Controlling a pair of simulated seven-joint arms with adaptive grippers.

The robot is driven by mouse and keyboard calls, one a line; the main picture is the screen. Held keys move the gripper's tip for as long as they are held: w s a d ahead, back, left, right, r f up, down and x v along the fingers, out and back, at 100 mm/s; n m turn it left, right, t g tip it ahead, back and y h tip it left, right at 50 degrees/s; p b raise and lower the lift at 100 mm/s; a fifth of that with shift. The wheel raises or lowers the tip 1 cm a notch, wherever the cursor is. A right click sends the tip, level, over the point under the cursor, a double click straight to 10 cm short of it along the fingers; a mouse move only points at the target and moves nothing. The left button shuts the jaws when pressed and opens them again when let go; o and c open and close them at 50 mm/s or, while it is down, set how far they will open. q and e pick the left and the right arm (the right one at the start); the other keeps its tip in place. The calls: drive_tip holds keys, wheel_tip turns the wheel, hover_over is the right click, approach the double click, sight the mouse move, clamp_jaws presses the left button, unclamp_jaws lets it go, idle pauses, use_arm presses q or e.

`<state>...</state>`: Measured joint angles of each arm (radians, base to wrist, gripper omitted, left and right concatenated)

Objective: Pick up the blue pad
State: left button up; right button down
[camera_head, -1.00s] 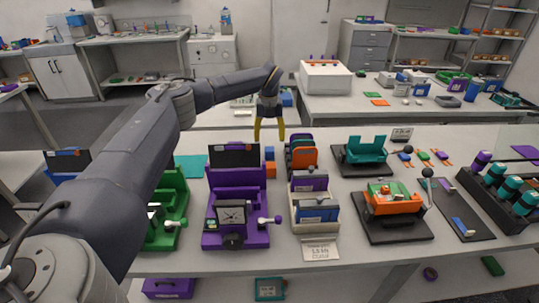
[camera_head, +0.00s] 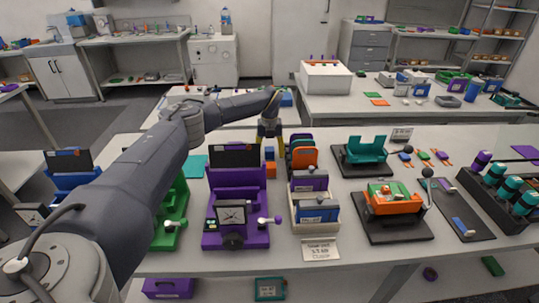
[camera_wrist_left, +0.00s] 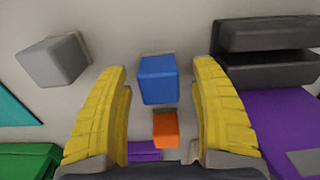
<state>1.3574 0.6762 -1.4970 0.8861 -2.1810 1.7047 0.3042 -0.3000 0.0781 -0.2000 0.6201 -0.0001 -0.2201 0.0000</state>
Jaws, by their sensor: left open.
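The blue pad (camera_head: 269,153) is a small block on the near table, just behind an orange block (camera_head: 270,170). My left gripper (camera_head: 269,142) is open, pointing down, with its yellow fingers close above the blue pad. In the left wrist view the blue pad (camera_wrist_left: 158,80) shows between the two spread fingers, with a gap on each side. The orange block (camera_wrist_left: 165,129) sits beside it, lower in that view. No contact with the blue pad is visible. My right gripper is not in view.
A purple fixture with a black top (camera_head: 234,156) stands close left of the pad, and a rack with orange and green pieces (camera_head: 302,156) close right. A grey block (camera_wrist_left: 56,61) lies left in the left wrist view. A teal sheet (camera_head: 191,167) lies further left.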

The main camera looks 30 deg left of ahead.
sight(270, 149)
use_arm(q)
drive_tip(key=c, duration=1.3)
wheel_tip(270, 149, up, 20)
drive_tip(key=shift+f, duration=0.1)
idle(0.4)
drive_tip(key=o, duration=0.6)
drive_tip(key=c, duration=0.6)
